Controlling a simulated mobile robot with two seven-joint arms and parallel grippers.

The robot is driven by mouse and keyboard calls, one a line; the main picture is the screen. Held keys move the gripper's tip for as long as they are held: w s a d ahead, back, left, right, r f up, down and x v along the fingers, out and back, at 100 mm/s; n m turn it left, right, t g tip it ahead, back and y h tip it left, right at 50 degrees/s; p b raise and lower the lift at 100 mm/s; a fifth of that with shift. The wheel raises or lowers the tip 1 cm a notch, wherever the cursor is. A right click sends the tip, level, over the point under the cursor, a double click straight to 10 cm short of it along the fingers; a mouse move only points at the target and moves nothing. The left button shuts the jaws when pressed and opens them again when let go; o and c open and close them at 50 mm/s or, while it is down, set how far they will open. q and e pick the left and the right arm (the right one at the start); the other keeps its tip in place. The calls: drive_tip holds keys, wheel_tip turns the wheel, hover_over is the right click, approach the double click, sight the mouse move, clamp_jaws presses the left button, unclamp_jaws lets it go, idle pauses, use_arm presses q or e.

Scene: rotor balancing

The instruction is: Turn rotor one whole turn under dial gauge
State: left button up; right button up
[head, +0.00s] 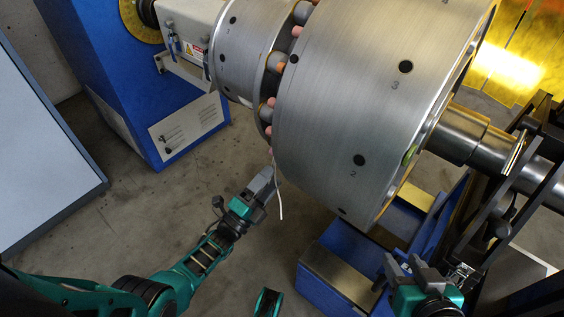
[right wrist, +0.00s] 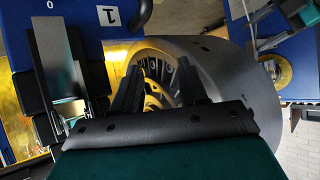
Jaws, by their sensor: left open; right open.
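The rotor (head: 340,110) is a large brushed-steel drum with dark holes and the numbers 2 and 3 on its curved side. A smaller drum (head: 240,50) sits on the same shaft. The rotor's end rim and hollow end also show in the right wrist view (right wrist: 235,75). My left gripper (head: 270,178) is open, just below the rotor's lower left edge; a thin white strip (head: 280,195) hangs beside it. My right gripper (head: 405,266) is open below the rotor's right end; its fingers point at the rotor's end in the right wrist view (right wrist: 160,85). I cannot make out a dial gauge.
A blue machine housing (head: 110,60) stands at the upper left, with a grey panel (head: 45,160) near it. The shaft (head: 470,135) runs to a dark support frame (head: 490,225) at right. A blue base (head: 345,280) lies under the rotor. Concrete floor between is clear.

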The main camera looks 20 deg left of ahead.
use_arm(q)
drive_tip(key=shift+v, duration=1.95)
